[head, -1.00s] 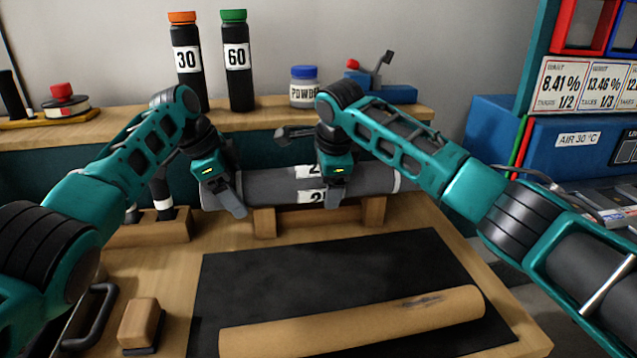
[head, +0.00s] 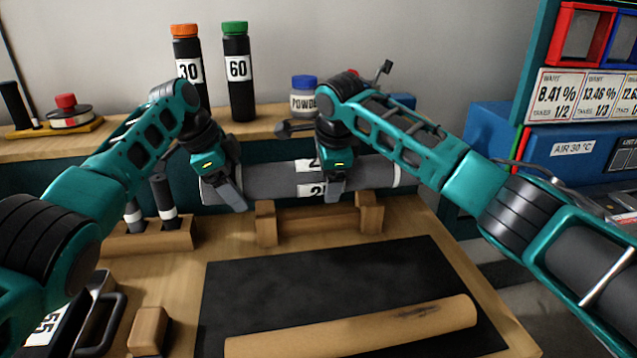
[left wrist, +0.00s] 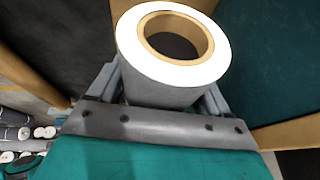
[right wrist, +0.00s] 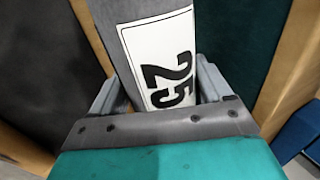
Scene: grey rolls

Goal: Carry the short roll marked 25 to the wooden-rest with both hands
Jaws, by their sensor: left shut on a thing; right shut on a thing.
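The short grey roll marked 25 (head: 270,181) is held level in both grippers, over or just behind the wooden rest (head: 318,224). Its underside appears clear of the rest's two posts. My left gripper (head: 228,192) is shut on the roll near its left end; the left wrist view shows the roll's white end ring and cardboard core (left wrist: 172,45). My right gripper (head: 335,186) is shut on the roll near its middle, partly covering the label; the right wrist view shows the 25 label (right wrist: 165,60) between the fingers.
A dark mat (head: 330,270) with a brown paper roll (head: 360,330) lies in front. Bottles marked 30 (head: 189,72) and 60 (head: 237,70) and a powder jar (head: 304,100) stand on the back shelf. A wooden holder (head: 150,238) with dark handles is left of the rest.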

